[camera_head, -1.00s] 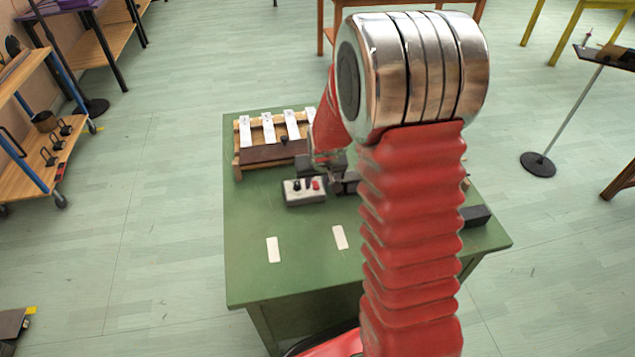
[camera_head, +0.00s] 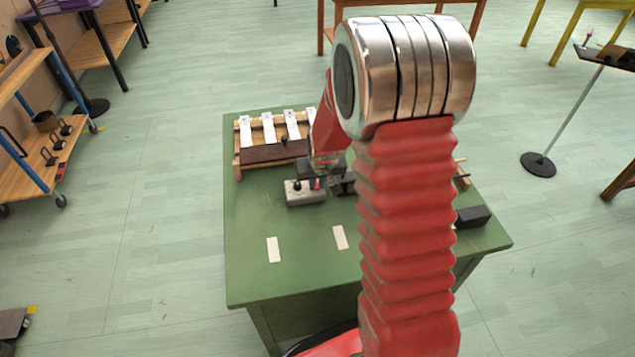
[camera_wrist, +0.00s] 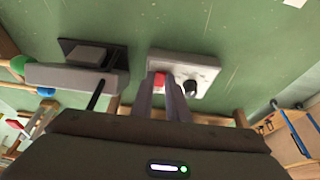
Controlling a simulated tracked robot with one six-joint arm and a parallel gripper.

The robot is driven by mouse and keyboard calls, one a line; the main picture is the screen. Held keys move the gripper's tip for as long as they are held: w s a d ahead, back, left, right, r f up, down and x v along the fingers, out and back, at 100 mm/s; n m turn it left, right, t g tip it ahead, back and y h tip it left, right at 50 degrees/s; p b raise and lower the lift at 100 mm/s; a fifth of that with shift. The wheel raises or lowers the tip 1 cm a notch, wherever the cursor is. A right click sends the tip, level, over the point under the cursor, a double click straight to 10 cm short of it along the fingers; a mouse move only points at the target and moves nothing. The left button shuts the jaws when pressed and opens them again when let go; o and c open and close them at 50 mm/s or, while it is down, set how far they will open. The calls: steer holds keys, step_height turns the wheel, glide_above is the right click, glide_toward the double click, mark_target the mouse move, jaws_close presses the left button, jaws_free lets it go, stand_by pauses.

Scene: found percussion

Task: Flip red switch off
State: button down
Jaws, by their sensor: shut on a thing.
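A light grey switch box (camera_head: 305,197) sits on the green table, left of my forearm. It also shows in the wrist view (camera_wrist: 207,68). On it are a black knob (camera_wrist: 190,87) and a red switch (camera_wrist: 159,80). My gripper (camera_wrist: 165,92) reaches over the box, with its two narrow fingers on either side of the red switch. The fingers are shut on the red switch, which is partly hidden between them. In the head view the red switch (camera_head: 317,184) is a small red spot just below my gripper. I cannot tell which way it is tipped.
A wooden frame with white bars (camera_head: 268,130) stands behind the box. A dark device with a grey bar (camera_wrist: 75,78) lies beside the box. Two pale strips (camera_head: 273,249) lie on the clear front of the green table (camera_head: 250,280). A black block (camera_head: 473,216) is at right.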

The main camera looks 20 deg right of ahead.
steer(key=shift+w+r+g, duration=0.1)
steer(key=shift+w+g, duration=0.1)
steer(key=shift+g, duration=0.4)
stand_by(0.3)
steer(key=c, duration=1.7)
jaws_free()
steer(key=shift+r, duration=0.1)
steer(key=v, duration=1.3)
steer(key=shift+s+d+r, duration=0.15)
steer(key=shift+d+r, duration=0.05)
steer(key=shift+r, duration=0.05)
